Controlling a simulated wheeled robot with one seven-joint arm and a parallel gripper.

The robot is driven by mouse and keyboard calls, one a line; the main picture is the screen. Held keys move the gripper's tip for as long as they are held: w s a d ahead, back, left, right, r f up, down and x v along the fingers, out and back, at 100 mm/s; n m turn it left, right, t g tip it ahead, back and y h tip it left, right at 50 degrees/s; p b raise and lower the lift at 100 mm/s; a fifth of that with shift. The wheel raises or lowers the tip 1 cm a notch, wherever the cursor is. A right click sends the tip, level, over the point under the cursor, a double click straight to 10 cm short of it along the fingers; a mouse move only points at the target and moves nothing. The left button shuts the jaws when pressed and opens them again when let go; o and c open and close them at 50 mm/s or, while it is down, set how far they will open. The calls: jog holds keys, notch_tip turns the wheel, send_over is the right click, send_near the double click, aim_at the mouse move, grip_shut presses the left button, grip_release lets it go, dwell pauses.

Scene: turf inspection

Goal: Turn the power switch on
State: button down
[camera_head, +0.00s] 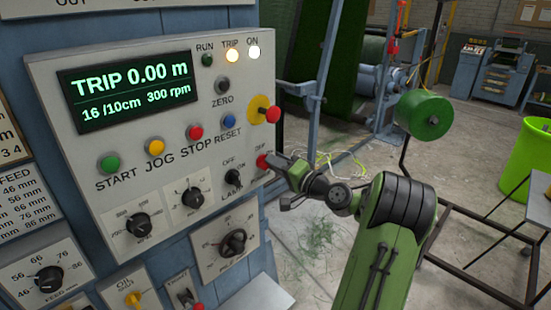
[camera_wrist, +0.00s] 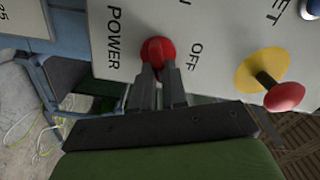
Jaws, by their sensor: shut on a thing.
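The power switch is a red knob (camera_head: 262,161) at the lower right edge of the grey control panel (camera_head: 45,50). In the wrist view the red knob (camera_wrist: 157,50) sits between the words POWER and OFF. My gripper (camera_head: 275,164) reaches in from the right, and its two dark fingers (camera_wrist: 160,78) are shut on the knob. The fingers hide part of the switch, and I cannot tell its exact angle. The display (camera_head: 125,90) reads TRIP 0.00 m.
A red mushroom button on a yellow plate (camera_head: 257,110) stands out just above the switch; it also shows in the wrist view (camera_wrist: 285,97). The lamp knob (camera_head: 233,177) is close on the left. A green roll (camera_head: 424,115) on a dark frame stands to the right.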

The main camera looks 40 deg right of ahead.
jog(key=shift+f+m+p, duration=0.2)
jog(key=shift+m+p, duration=1.25)
jog(key=shift+m, duration=0.75)
jog(key=c, duration=1.2)
grip_release()
jog(key=shift+d, duration=0.1)
jog(key=shift+o, duration=0.2)
jog(key=shift+s, duration=0.1)
jog(key=s+b, duration=0.2)
jog(key=s, duration=1.3)
jog(key=shift+s+d, duration=0.2)
jog(key=shift+s, duration=0.15)
